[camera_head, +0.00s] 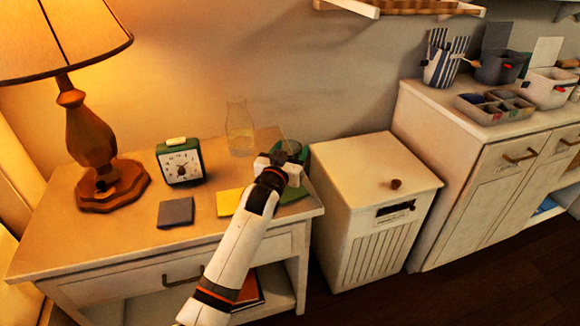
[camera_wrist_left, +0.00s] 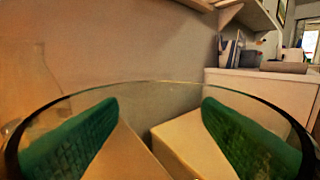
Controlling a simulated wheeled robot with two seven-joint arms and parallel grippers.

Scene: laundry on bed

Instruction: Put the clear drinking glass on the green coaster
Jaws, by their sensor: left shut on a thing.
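The clear drinking glass (camera_head: 293,147) is at the right end of the nightstand, mostly hidden behind my left gripper (camera_head: 281,164). In the left wrist view the curved rim of the glass (camera_wrist_left: 160,84) spans the picture, with the green finger pads of my left gripper (camera_wrist_left: 160,138) on both sides. The gripper is shut on the glass. The green coaster (camera_head: 295,195) lies at the nightstand's right edge, partly covered by the gripper and arm. I cannot tell whether the glass touches the coaster. My right gripper is not in view.
A yellow coaster (camera_head: 230,203) and a grey coaster (camera_head: 176,212) lie to the left on the nightstand (camera_head: 95,238). A glass carafe (camera_head: 239,130), a green clock (camera_head: 181,163) and a lamp (camera_head: 93,140) stand behind. A white hamper (camera_head: 370,180) stands to the right.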

